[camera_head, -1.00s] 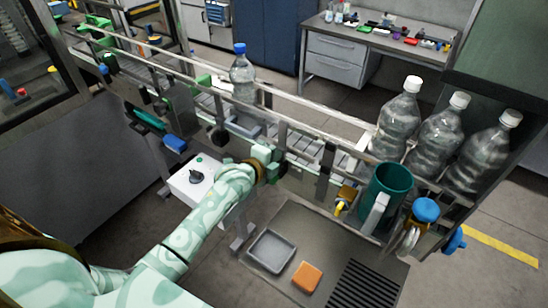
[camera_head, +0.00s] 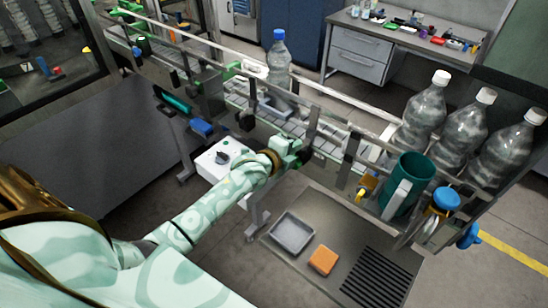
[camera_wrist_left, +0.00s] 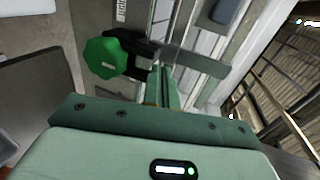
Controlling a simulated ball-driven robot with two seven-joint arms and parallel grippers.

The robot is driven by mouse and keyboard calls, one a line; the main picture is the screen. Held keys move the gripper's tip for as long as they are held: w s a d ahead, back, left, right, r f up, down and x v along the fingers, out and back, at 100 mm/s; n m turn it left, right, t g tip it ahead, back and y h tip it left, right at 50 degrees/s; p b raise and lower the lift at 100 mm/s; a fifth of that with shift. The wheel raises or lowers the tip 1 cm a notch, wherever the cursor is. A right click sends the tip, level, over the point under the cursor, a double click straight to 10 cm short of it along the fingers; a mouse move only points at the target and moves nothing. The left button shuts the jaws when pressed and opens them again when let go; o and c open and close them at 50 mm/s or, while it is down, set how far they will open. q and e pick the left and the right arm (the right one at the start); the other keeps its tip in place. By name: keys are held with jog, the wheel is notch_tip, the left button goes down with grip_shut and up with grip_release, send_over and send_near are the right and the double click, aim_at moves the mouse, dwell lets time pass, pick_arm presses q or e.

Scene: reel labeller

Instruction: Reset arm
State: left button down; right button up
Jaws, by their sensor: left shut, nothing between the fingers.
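My left arm comes in from the lower left in the head view. Its pale green gripper (camera_head: 304,153) is at the front side of the conveyor, just right of the white control box (camera_head: 220,158). In the left wrist view, the gripper's fingers (camera_wrist_left: 168,85) are shut with nothing visible between them. A green knob (camera_wrist_left: 104,58) on a dark bracket is close to the fingers in that view; I cannot tell whether they touch. My right gripper is not in view.
A blue-capped bottle (camera_head: 279,65) stands on the conveyor. Several white-capped bottles (camera_head: 424,112) stand at the right. A green jug (camera_head: 408,178) is beside the rail. Below are a grey tray (camera_head: 272,239) and an orange block (camera_head: 323,260). Rail posts crowd the gripper.

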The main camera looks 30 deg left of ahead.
pick_arm(q)
jog(key=s+a+n+g+y, duration=0.2)
jog(key=s+n+g+y, duration=0.3)
jog(key=s, duration=0.9)
jog(key=s+a+n+g+y, duration=0.1)
jog(key=s+n+g+y, duration=0.1)
jog(key=s+n, duration=0.9)
jog(key=s+d+f+m+g+h+b, duration=0.1)
jog(key=s+d+f+b, duration=0.15)
jog(key=f, duration=0.95)
jog(key=s+d+f+m+g+h+b, duration=0.15)
jog(key=f+b, duration=0.25)
jog(key=f, duration=0.8)
jog(key=s+d+f+m+g+h+b, duration=0.1)
jog(key=s+f+b, duration=0.2)
jog(key=f, duration=0.8)
jog(key=s+f+n+g+h+b, duration=0.1)
jog(key=s+f+n+g+b, duration=0.2)
jog(key=s+f, duration=1.7)
notch_tip(320, 180, down, 3)
jog(key=b, duration=0.4)
jog(key=shift+a+r, duration=0.15)
jog(key=shift+a, duration=0.25)
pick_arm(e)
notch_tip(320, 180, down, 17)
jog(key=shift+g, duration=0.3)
